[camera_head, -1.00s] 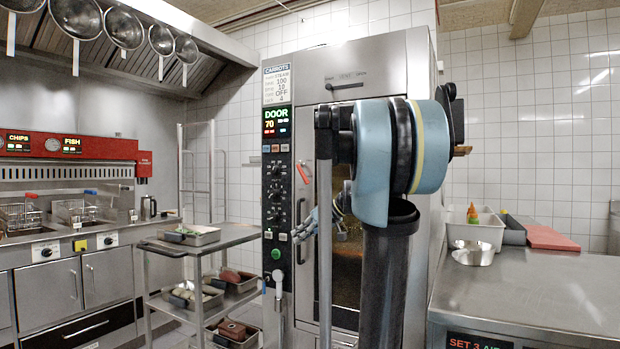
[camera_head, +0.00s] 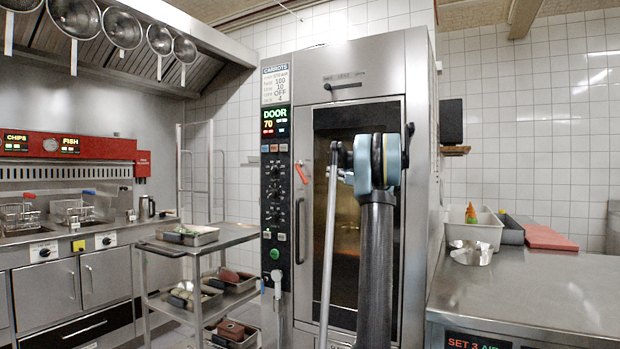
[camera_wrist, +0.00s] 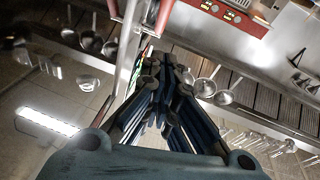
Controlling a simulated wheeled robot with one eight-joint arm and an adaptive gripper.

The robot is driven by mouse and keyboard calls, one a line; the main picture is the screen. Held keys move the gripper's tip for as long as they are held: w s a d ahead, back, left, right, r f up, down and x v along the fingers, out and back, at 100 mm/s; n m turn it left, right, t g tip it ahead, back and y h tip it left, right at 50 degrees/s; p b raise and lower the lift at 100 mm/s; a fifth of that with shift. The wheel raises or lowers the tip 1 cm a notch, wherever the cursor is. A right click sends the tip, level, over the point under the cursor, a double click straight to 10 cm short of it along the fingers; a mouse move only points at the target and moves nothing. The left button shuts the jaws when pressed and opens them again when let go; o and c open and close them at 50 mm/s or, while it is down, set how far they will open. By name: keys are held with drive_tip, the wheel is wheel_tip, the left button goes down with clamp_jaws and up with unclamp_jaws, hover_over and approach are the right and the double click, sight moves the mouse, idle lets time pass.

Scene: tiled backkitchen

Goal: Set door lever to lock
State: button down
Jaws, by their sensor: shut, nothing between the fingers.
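The tall steel oven (camera_head: 418,150) stands in the middle of the head view with its glass door closed. A small red lever (camera_head: 301,174) sits tilted at the door's left edge, beside the control panel (camera_head: 276,205). A dark handle (camera_head: 343,86) lies about level above the door under a label too small to read. I cannot tell which one locks the door. My gripper (camera_wrist: 163,62) is shut and empty in the wrist view; in the head view my arm mostly hides it. A red piece (camera_wrist: 113,8) shows left of its fingers, possibly the lever.
A vertical door handle (camera_head: 299,230) stands below the red lever. A steel trolley (camera_head: 225,236) with trays is left of the oven. A steel counter (camera_head: 530,290) with containers is at the right. Pans (camera_head: 122,28) hang at the upper left.

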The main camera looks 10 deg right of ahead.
approach(302, 173)
drive_tip(key=w+a+r, duration=0.3)
drive_tip(key=shift+w+a+f, duration=0.35)
drive_tip(key=shift+w+f, duration=0.05)
drive_tip(key=shift+w, duration=0.05)
idle(0.4)
